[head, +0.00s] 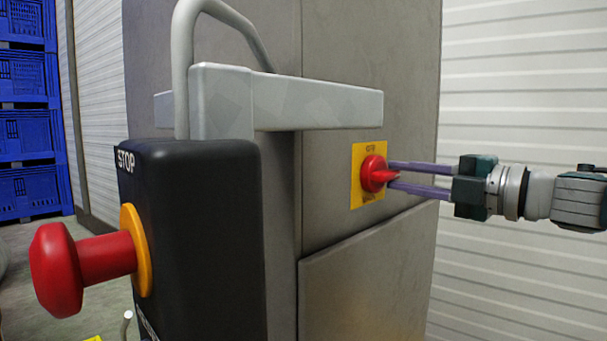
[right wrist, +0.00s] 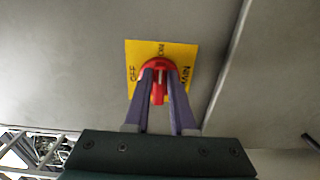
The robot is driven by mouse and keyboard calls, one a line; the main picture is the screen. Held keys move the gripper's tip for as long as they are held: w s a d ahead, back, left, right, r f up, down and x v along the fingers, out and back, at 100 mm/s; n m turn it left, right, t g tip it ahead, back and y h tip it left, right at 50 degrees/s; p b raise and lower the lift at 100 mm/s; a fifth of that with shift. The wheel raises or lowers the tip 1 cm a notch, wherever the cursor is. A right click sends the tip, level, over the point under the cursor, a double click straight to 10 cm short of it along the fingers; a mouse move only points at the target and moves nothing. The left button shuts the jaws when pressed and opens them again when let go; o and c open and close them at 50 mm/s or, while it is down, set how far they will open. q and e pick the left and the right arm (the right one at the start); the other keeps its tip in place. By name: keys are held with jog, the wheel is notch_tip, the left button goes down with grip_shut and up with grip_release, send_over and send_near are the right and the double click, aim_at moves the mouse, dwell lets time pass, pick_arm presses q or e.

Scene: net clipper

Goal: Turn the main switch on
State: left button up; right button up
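The main switch is a red rotary knob (head: 374,174) with a raised handle, on a yellow plate (head: 357,189) on the grey cabinet face. My right gripper (head: 391,176) comes in from the right, its two purple fingers on either side of the handle. In the head view a small gap seems to show between handle and fingers, so it looks open around it. In the right wrist view the red handle (right wrist: 158,92) lies between the fingertips, and the yellow plate (right wrist: 134,54) carries dark lettering, partly hidden by knob and fingers. My left gripper is not in view.
A black box (head: 200,230) marked STOP, with a red mushroom button (head: 57,270) on a yellow ring, stands close in front. A grey bar (head: 310,102) and bent tube (head: 184,60) extend above it. Blue crates (head: 28,135) are stacked at the far left.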

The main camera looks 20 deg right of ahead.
jog(key=o, duration=0.4)
jog(key=shift+c, duration=0.2)
jog(key=shift+s+d+f, duration=0.1)
jog(key=shift+s+d, duration=0.05)
jog(key=shift+s, duration=0.15)
jog(key=b+v, duration=0.2)
jog(key=v, duration=0.7)
jog(key=shift+s, duration=0.15)
